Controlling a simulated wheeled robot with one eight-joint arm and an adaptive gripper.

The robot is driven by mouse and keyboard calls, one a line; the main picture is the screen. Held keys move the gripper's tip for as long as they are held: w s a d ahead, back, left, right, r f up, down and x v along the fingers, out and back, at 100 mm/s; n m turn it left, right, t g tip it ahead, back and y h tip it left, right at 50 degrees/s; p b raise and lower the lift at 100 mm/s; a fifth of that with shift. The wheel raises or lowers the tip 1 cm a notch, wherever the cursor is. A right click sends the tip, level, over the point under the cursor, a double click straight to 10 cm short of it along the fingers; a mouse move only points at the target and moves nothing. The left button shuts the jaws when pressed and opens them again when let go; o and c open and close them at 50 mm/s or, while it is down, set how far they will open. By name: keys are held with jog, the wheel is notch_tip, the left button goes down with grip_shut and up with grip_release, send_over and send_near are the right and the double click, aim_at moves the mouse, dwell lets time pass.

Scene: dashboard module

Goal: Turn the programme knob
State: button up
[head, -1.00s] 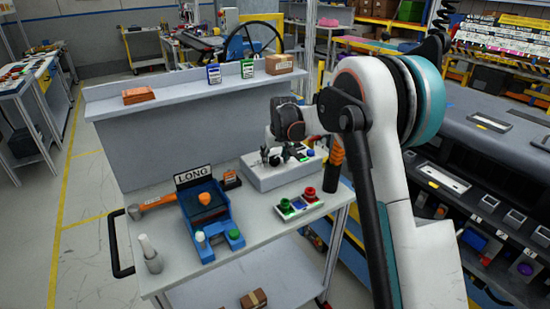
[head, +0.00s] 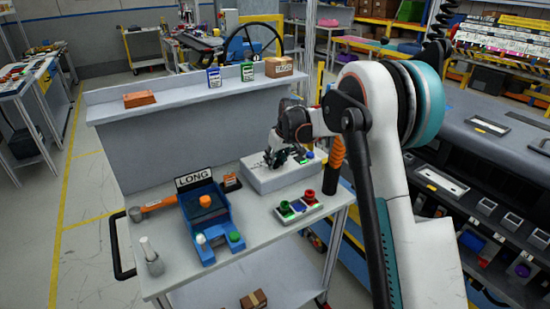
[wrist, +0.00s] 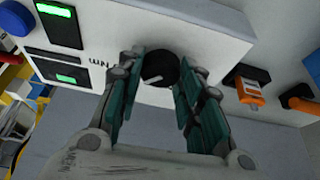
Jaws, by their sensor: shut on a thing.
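The programme knob (wrist: 160,70) is round and black with a pale pointer line, on the white control box (wrist: 210,35) in the wrist view. My gripper (wrist: 161,63) is shut on the knob, with one teal-padded finger on either side of it. In the head view my gripper (head: 276,157) reaches down onto the left part of the control box (head: 275,181), and its fingers hide the knob. The wrist view also shows two green-lit black panels (wrist: 57,22) and a blue button (wrist: 14,18) on the box, with dark lettering beside the knob.
The blue LONG fixture (head: 208,225) stands on the bench left of the box. An orange-topped cylinder (head: 337,155) stands right.

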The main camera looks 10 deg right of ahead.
jog(key=shift+w+d+n+g+y+p, duration=0.1)
jog(key=shift+n+g+y+p, duration=0.2)
jog(key=shift+n, duration=0.8)
jog(key=shift+n+g+y+p, duration=0.2)
jog(key=shift+n+y+p, duration=0.2)
jog(key=shift+n, duration=0.7)
jog(key=o, duration=1)
jog(key=shift+o, duration=0.2)
jog(key=v, duration=1.2)
